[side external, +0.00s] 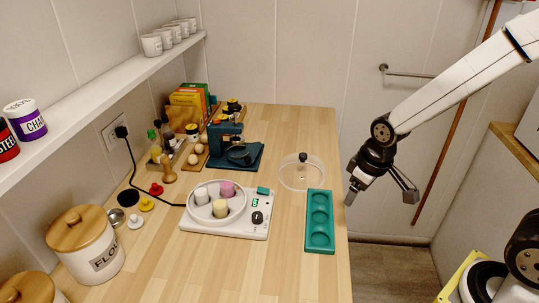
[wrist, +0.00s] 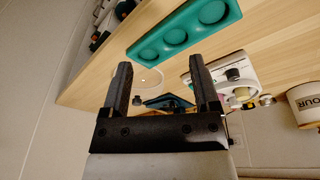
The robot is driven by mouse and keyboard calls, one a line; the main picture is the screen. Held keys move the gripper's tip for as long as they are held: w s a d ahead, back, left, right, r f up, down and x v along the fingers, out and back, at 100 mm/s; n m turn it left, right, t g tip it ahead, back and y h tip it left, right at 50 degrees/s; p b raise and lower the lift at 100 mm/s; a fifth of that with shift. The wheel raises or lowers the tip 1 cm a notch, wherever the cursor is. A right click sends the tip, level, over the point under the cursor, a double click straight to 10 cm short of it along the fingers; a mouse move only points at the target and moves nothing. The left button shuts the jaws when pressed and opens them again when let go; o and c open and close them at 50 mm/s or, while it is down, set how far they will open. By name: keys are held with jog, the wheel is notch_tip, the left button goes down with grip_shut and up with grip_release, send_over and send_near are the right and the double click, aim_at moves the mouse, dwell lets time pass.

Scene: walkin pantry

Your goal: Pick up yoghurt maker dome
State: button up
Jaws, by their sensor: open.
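The yoghurt maker dome (side external: 290,182) is a clear, low, round cover with a black knob on top. It rests on the wooden counter, behind the teal tray and near the right edge. In the wrist view, the dome (wrist: 152,77) shows between my fingers, partly hidden by the left one. The white yoghurt maker (side external: 250,228) stands uncovered to the left, with several small jars in its round well. My gripper (side external: 381,197) is open and empty, right of the dome, beyond the counter's right edge. Its two fingers also show in the wrist view (wrist: 160,62).
A teal tray (side external: 319,221) with three round wells lies in front of the dome. A dark teal device on a mat (side external: 248,163) stands behind left. Flour canister (side external: 92,250), eggs and bottles line the left wall. Bare counter lies between the yoghurt maker and the dome.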

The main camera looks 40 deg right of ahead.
jog(key=w+d+r+n+g, duration=0.1)
jog(key=w+d+r+n, duration=0.1)
jog(key=w+n, duration=0.75)
jog(key=n+g, duration=0.1)
jog(key=n, duration=0.5)
send_over(303, 154)
jog(key=shift+r+m, duration=0.1)
jog(key=shift+m, duration=0.15)
jog(key=shift+f, duration=3.9)
grip_shut()
